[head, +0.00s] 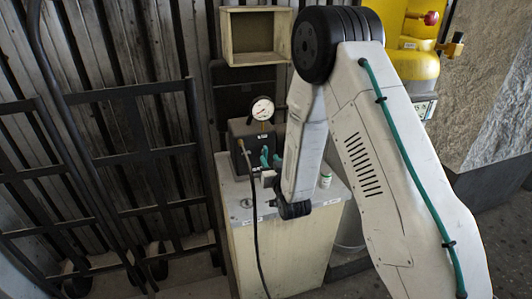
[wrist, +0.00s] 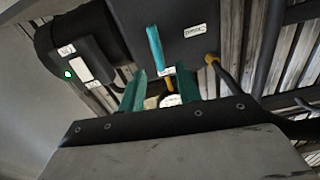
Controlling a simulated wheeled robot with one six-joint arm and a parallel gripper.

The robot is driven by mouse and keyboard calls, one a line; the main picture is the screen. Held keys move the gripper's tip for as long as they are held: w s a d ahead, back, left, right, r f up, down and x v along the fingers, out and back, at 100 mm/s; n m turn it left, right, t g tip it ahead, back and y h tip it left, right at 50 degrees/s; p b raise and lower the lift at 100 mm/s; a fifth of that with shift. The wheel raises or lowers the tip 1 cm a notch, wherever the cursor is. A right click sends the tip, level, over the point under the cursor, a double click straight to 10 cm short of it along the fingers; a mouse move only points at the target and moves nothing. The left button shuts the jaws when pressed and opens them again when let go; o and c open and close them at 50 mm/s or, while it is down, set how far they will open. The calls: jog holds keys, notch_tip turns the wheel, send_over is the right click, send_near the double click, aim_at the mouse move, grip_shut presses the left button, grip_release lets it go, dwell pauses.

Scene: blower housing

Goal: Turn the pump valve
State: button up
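The pump is a dark box (head: 250,140) with a round white gauge (head: 262,109) on top. It stands on a pale cabinet in the head view. In the wrist view its dark face (wrist: 185,32) fills the upper middle. The valve shows there as a teal lever (wrist: 156,50) with a brass stem (wrist: 169,86). My gripper (wrist: 161,70) has two teal fingers set apart, with the lever's lower end seen between them and gaps on both sides. I cannot tell the depth between them. In the head view my gripper (head: 270,160) is small beside the box, and finger and lever are hard to separate.
A black hose (head: 254,215) hangs from the box down the front of the pale cabinet (head: 290,250). A small white bottle (head: 325,181) stands on the cabinet top. A black hand truck (head: 140,155) leans at left. A yellow tank (head: 412,60) is behind my arm.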

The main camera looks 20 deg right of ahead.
aim_at(266, 153)
jog(key=w, duration=0.6)
jog(key=shift+w, duration=0.2)
jog(key=shift+c, duration=0.3)
grip_shut()
